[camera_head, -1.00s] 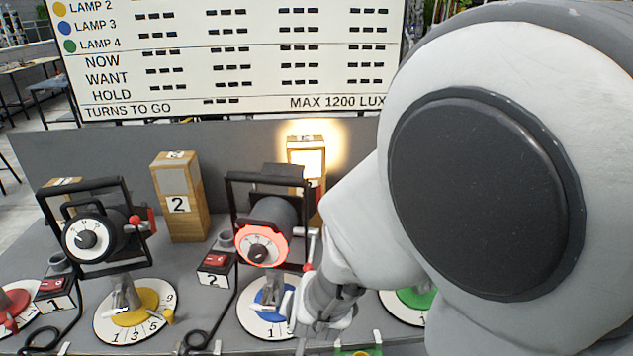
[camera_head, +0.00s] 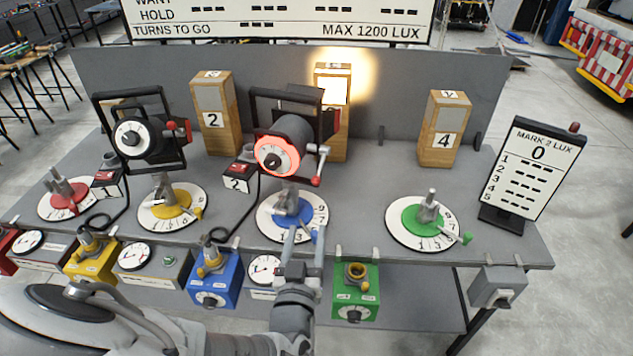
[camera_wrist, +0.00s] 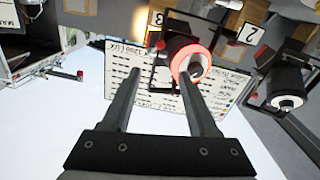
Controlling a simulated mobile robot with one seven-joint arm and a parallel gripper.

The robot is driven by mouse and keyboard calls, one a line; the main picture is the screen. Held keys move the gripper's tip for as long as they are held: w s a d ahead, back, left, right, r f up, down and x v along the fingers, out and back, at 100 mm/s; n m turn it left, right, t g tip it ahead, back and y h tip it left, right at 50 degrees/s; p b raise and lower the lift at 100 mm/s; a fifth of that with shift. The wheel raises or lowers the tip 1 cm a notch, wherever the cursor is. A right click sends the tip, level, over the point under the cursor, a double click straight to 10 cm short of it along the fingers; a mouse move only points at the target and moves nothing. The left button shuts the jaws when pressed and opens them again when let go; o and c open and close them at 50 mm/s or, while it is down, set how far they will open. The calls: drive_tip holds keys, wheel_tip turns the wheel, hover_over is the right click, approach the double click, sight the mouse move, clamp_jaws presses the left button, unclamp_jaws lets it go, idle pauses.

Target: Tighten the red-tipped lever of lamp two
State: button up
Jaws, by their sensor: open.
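My gripper (camera_head: 303,232) is in front of the blue disc. Its fingers (camera_wrist: 158,74) are open and empty, apart from both levers.
Switch boxes 1 (camera_head: 107,185) and 2 (camera_head: 238,178) with black cables lie between the discs. A green disc (camera_head: 425,218) and a readout sign (camera_head: 530,165) stand to the right. Coloured boxes line the front shelf. The bench right of the blue disc is fairly clear.

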sight(316, 184)
drive_tip(key=w+b, duration=0.3)
drive_tip(key=w, duration=0.2)
drive_tip(key=w+b, duration=0.3)
drive_tip(key=w, duration=0.3)
drive_tip(key=w+d+b, duration=0.1)
drive_tip(key=w+b, duration=0.2)
drive_tip(key=w, duration=0.3)
drive_tip(key=shift+w, duration=0.25)
clamp_jaws()
drive_tip(key=shift+f, duration=0.1)
idle(1.0)
